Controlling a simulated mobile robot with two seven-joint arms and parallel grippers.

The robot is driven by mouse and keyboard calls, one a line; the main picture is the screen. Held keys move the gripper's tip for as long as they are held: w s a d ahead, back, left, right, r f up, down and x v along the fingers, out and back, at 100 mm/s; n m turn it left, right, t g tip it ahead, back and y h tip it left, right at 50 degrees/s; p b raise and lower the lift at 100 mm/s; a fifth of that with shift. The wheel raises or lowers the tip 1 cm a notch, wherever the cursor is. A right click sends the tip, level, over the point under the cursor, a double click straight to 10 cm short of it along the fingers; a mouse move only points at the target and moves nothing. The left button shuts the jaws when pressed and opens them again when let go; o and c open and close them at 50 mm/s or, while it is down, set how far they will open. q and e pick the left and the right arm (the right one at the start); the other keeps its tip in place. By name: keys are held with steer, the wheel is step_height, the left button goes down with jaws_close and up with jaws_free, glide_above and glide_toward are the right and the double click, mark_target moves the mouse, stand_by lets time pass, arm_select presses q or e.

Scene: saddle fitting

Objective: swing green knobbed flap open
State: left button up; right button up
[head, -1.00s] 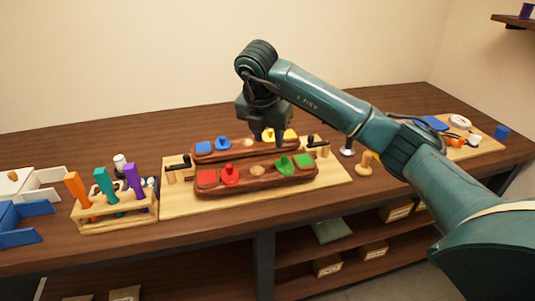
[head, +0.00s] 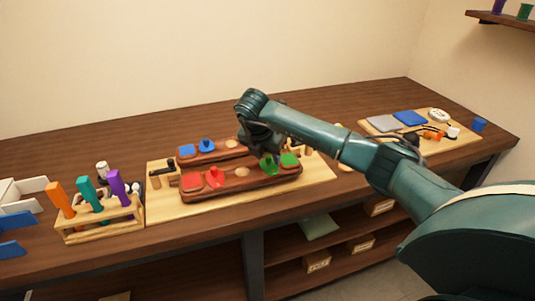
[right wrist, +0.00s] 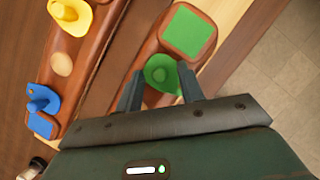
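The green knobbed flap (head: 270,165) sits on the front dark-red wooden block (head: 240,185), left of a green square (head: 289,160). In the right wrist view the green flap (right wrist: 161,73) lies between the two fingers of my right gripper (right wrist: 160,88), with the green square (right wrist: 188,32) just beyond. The fingers are apart, one on each side of the flap; I cannot tell whether they touch it. In the head view my right gripper (head: 262,150) is over the block and its fingertips are hard to make out. My left gripper is not in view.
A red flap (head: 214,177) and red square (head: 191,182) are on the same block. The rear block carries a blue flap (head: 206,145) and, in the wrist view, a yellow flap (right wrist: 70,12). A rack of coloured handles (head: 100,222) stands at left.

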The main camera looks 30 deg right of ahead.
steer(key=shift+f, duration=0.1)
steer(key=shift+c, duration=0.4)
jaws_close()
